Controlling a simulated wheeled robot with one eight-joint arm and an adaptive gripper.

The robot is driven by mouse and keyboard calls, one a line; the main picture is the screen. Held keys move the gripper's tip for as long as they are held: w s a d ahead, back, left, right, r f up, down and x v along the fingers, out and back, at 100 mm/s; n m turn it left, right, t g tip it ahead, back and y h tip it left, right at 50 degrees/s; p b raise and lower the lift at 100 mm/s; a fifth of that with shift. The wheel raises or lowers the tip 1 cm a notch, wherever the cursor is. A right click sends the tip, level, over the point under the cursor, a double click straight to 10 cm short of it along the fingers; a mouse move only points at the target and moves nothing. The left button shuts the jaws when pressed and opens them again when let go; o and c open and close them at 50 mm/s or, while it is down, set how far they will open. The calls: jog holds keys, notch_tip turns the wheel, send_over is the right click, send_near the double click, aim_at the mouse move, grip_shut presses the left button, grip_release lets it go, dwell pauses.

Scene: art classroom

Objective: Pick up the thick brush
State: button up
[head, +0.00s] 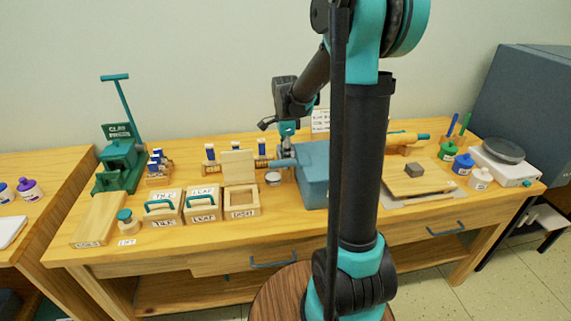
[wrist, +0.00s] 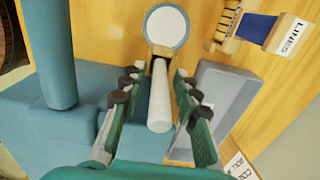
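In the wrist view my gripper (wrist: 158,80) is open, with one green finger on each side of a pale, thick rod (wrist: 159,100). A wood-coloured piece (wrist: 160,52) shows at the rod's far end. Gaps show between the rod and both fingers. The rod may be the thick brush, but I cannot tell for sure. In the head view my gripper (head: 285,150) is low over the workbench, just left of a blue-grey box (head: 314,180). The rod cannot be made out there, and my arm hides part of the bench.
A round jar with a pale top (wrist: 166,25) lies just beyond the fingertips. Wooden boxes (head: 162,212) stand left on the bench; paint pots (head: 463,164) stand right.

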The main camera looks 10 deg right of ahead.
grip_shut()
jog(key=shift+r, duration=0.1)
notch_tip(320, 180, up, 20)
dwell(0.6)
